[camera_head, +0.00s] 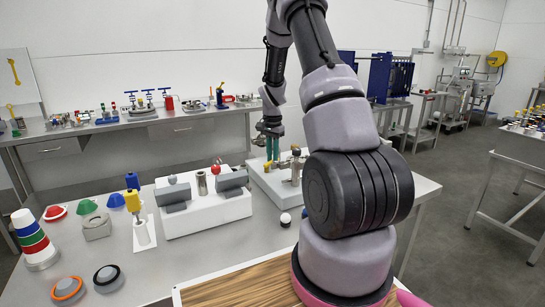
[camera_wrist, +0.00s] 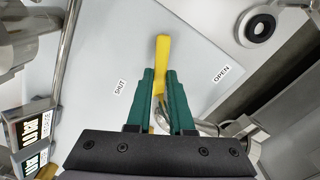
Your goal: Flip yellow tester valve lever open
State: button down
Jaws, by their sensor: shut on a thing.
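The yellow valve lever (camera_wrist: 162,54) shows in the wrist view, its end sticking out past the green fingertips. My gripper (camera_wrist: 160,76) is shut on it, with one finger on each side. The lever stands between a "SHUT" label (camera_wrist: 119,88) on the left and an "OPEN" label (camera_wrist: 221,74) on the right. The lever's lower part and pivot are mostly hidden by the fingers.
Metal pipework (camera_wrist: 66,45) and gauges marked "bar" (camera_wrist: 32,125) flank the lever on the left. A round black-and-white fitting (camera_wrist: 257,27) lies upper right.

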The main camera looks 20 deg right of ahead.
aim_at(262, 168)
jog(key=n, duration=0.3)
jog(key=w+a+n, duration=0.1)
jog(key=n, duration=0.2)
jog(key=shift+w+a, duration=0.2)
jog(key=n, duration=0.1)
jog(key=a+n, duration=0.1)
jog(key=n, duration=0.1)
jog(key=shift+w, duration=0.2)
jog(key=shift+a+n, duration=0.25)
jog(key=shift+n, duration=0.6)
jog(key=shift+a+n, duration=0.2)
jog(key=shift+n, duration=0.65)
jog(key=c, duration=0.8)
grip_release()
